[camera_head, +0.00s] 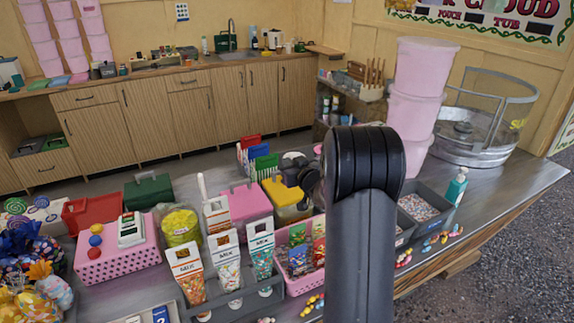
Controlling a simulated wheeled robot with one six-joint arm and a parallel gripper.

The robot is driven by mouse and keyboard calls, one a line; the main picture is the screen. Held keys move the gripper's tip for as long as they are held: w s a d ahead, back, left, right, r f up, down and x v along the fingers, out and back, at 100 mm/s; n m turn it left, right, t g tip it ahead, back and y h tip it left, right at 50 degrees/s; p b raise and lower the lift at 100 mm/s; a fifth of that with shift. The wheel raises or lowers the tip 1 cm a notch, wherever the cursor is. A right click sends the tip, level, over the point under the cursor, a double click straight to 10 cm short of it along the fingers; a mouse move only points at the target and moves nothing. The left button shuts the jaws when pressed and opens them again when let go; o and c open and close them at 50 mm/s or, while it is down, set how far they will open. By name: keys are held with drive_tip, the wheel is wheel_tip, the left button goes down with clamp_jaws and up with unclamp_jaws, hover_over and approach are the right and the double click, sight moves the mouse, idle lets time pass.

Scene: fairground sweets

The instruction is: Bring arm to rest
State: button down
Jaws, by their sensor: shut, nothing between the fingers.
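My arm (362,220) rises from the bottom edge and bends at a thick black joint in the middle of the view. My gripper (298,176) shows small and dark just left of that joint, above the counter and near a yellow-based tub. It is shut with nothing held. Its fingertips are hard to make out, and the arm hides part of the counter behind it.
The counter (505,190) holds mix cartons (226,262), a pink basket (300,283), a pink box (117,252) and grey trays of sweets (420,207). Stacked pink tubs (415,90) and a metal floss bowl (480,150) stand right. Loose sweets lie along the front edge.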

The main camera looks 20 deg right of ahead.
drive_tip(key=s, duration=0.1)
drive_tip(key=s+r, duration=0.1)
drive_tip(key=s, duration=0.3)
drive_tip(key=shift+s+d+r+b, duration=0.2)
drive_tip(key=shift+s+d+b, duration=0.05)
drive_tip(key=shift+d+b, duration=0.05)
